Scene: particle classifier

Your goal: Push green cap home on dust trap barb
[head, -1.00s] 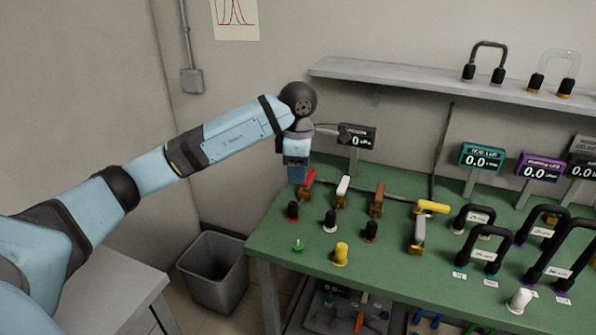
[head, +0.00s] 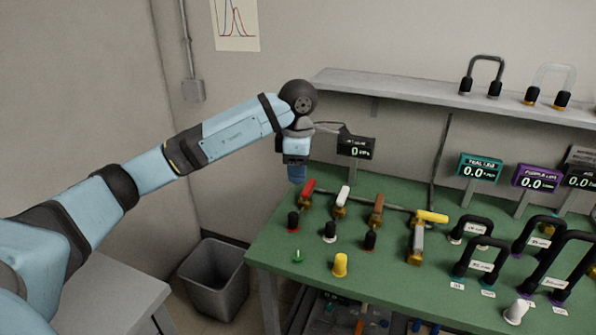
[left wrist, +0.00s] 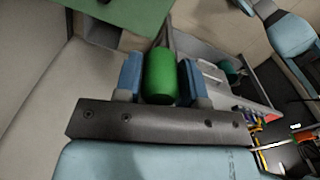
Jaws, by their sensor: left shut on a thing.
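My left gripper (head: 297,181) hangs fingers down past the bench's back left corner, beyond the red-handled valve (head: 307,190). In the left wrist view its two blue fingers (left wrist: 160,82) are shut on the green cap (left wrist: 160,76), a plain green cylinder. In the head view the cap is hidden by the gripper. A grey rod shows just past the cap in the wrist view; I cannot tell whether it is the barb or whether the cap touches it. A small green disc with a pale upright pin (head: 298,257) sits on the bench's front left. My right gripper is not in view.
The green bench (head: 390,279) carries several handled valves, dark caps, a yellow cap (head: 341,265) and black hose loops. A wall shelf (head: 420,92) runs above. A bin (head: 215,280) stands on the floor.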

